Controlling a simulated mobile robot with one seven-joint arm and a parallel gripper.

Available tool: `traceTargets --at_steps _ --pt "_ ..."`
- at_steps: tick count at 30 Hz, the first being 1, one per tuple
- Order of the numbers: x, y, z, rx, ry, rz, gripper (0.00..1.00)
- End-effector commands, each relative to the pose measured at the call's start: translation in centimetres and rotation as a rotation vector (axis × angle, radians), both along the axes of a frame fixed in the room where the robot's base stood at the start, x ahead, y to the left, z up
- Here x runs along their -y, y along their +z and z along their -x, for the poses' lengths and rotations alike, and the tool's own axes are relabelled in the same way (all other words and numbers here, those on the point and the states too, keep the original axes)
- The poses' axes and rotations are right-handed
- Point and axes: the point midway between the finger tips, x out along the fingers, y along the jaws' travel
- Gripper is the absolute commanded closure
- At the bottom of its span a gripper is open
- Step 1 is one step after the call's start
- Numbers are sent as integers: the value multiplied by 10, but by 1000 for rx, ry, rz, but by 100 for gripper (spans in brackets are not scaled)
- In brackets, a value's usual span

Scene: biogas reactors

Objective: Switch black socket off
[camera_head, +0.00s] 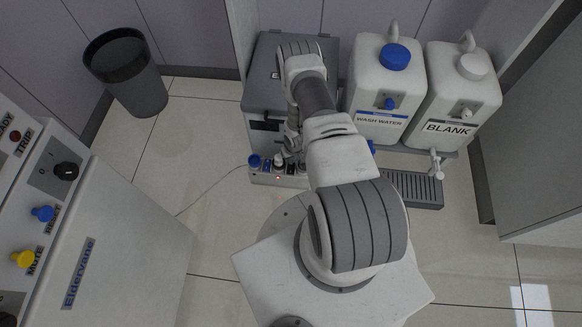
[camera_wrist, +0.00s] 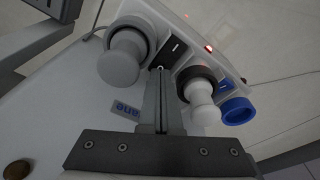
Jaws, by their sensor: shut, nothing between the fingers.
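A pale socket strip with round sockets runs diagonally across the top of the wrist view. The black socket (camera_wrist: 184,78) has a black ring with a white plug (camera_wrist: 202,100) standing in it. A dark rocker switch (camera_wrist: 175,48) with a white mark lies up and left of that ring. A small red light (camera_wrist: 208,48) glows on the strip. My gripper (camera_wrist: 160,74) is shut and empty, its fingertips close to the rocker; I cannot tell whether they touch it. In the head view, the strip (camera_head: 290,181) shows low beside my arm, which hides part of it and my gripper.
In the wrist view, a grey socket with a grey plug (camera_wrist: 120,62) is at left and a blue socket (camera_wrist: 237,110) at right. White WASH WATER (camera_head: 378,90) and BLANK (camera_head: 456,95) tanks stand right of my arm. A bin (camera_head: 135,80) stands left, with clear floor before it.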

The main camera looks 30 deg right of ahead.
Motion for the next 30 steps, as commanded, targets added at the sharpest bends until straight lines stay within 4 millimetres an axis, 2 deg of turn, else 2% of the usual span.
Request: traceTargets --at_steps 23,30 --pt "0 -12 1 -2 -1 0 100" --pt "0 -2 0 0 -1 0 100"
